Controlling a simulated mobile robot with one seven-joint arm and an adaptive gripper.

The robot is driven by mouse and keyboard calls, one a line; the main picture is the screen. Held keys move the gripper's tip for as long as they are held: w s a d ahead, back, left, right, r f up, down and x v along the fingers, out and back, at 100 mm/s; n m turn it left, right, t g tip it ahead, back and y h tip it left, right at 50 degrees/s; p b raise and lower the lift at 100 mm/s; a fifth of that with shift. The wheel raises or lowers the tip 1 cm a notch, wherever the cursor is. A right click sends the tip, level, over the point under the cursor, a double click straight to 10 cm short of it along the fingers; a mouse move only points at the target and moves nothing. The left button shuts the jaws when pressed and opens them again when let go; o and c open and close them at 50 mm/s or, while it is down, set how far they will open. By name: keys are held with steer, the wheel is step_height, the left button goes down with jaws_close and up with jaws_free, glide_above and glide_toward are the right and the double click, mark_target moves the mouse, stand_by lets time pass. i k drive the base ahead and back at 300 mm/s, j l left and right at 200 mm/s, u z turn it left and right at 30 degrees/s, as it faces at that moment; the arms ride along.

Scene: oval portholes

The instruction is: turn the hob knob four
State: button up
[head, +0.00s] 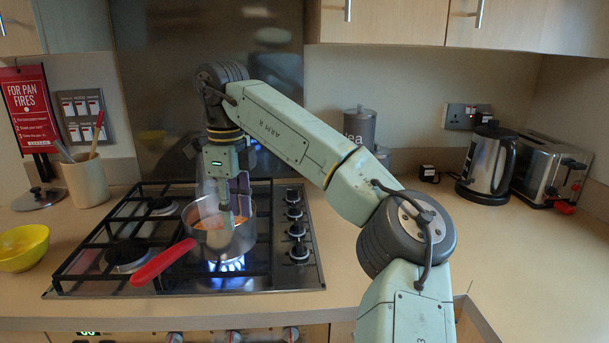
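The black hob knobs stand in a column along the right side of the hob (190,285). The nearest knob (299,252) is at the front end of the column, with another knob (296,231) behind it and more further back. No number is readable on them, so I cannot tell which is called four. My gripper (232,203) points down over the steel pan, left of the knobs and apart from them. Its fingers are small and partly blurred against the pan, so I cannot tell whether they are open or shut.
A steel pan (238,243) with orange food sits over a lit blue flame (226,265); its red handle (162,262) points front left. A yellow bowl (22,250) is at left. A kettle (487,165) and toaster (550,170) stand right. The right front worktop is clear.

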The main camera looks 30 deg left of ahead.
mark_target(292, 194)
steer(key=i+j, duration=0.15)
steer(key=i, duration=0.4)
steer(key=i+j, duration=0.1)
steer(key=i, duration=0.45)
